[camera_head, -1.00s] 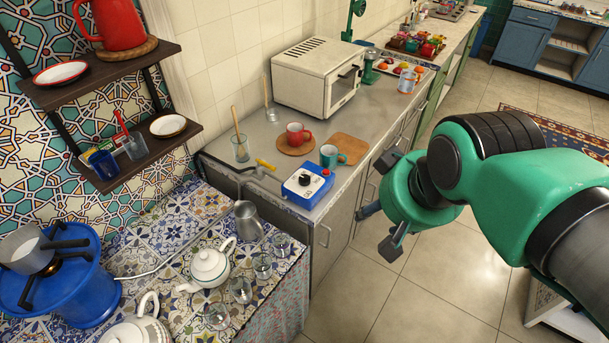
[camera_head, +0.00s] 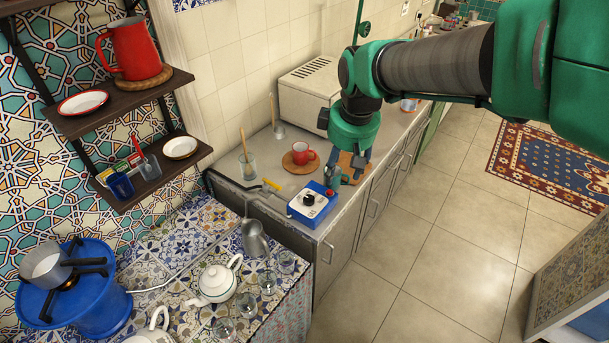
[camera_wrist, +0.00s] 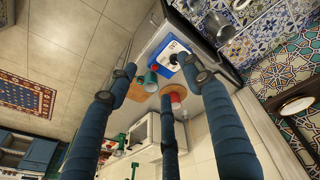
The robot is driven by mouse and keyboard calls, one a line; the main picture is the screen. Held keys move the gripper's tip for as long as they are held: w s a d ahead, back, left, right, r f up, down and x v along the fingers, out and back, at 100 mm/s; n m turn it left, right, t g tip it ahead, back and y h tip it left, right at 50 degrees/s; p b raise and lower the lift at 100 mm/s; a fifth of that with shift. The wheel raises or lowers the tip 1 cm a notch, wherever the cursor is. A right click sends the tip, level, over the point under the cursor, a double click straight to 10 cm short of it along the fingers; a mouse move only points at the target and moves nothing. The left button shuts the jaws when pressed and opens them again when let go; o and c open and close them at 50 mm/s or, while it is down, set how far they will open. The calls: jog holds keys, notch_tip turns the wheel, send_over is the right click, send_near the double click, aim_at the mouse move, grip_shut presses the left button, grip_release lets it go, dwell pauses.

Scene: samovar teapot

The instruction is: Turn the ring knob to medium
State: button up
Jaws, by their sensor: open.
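A blue box (camera_head: 323,211) with a white top stands at the near end of the metal counter. A black round knob (camera_head: 308,199) sits on its top, with a red part at the box's right corner. I cannot read the knob's marks. My gripper (camera_head: 345,163) is open and empty, its fingers pointing down over the counter, behind and above the box. In the wrist view my gripper's (camera_wrist: 163,78) three fingers are spread, with the box (camera_wrist: 179,46) and the knob (camera_wrist: 173,59) visible beyond and between them. The fingers appear apart from the knob.
A teal mug (camera_wrist: 151,84) stands next to the box, partly behind my fingers in the head view.

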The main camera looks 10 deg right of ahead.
jog(key=w+a+f+n+g+p, duration=0.1)
jog(key=w+a+f+n+p, duration=0.15)
jog(key=w+f, duration=0.45)
jog(key=n+g+p, duration=0.2)
jog(key=n+p, duration=0.1)
jog(key=n, duration=0.1)
send_over(309, 198)
notch_tip(309, 198, down, 7)
jog(key=shift+f, duration=0.15)
notch_tip(309, 198, down, 14)
jog(key=shift+r+b, duration=0.25)
jog(key=shift+b, duration=0.4)
jog(key=c, duration=1.2)
